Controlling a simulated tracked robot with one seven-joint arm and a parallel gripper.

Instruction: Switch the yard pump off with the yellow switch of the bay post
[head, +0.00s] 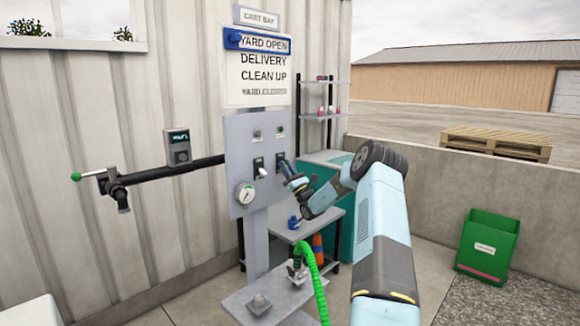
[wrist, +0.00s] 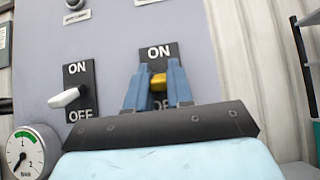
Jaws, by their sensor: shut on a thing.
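The grey panel of the bay post (head: 240,150) stands in front of the corrugated wall. In the wrist view, the yellow switch (wrist: 158,82) sits on a black plate (wrist: 159,53) marked ON at the top; the gripper hides most of the lower part. My gripper (wrist: 157,74) is shut on the yellow switch, one blue finger on each side. The yellow tip lies a little below ON; I cannot tell its exact setting. In the head view my gripper (head: 285,167) reaches the panel's right side and hides the switch.
A white switch (wrist: 64,97) with its own ON/OFF plate is left of the yellow one. A gauge (wrist: 26,154) is at the lower left. A pipe with a green-ended valve (head: 100,175) runs left of the panel. A green hose (head: 313,275) rises below.

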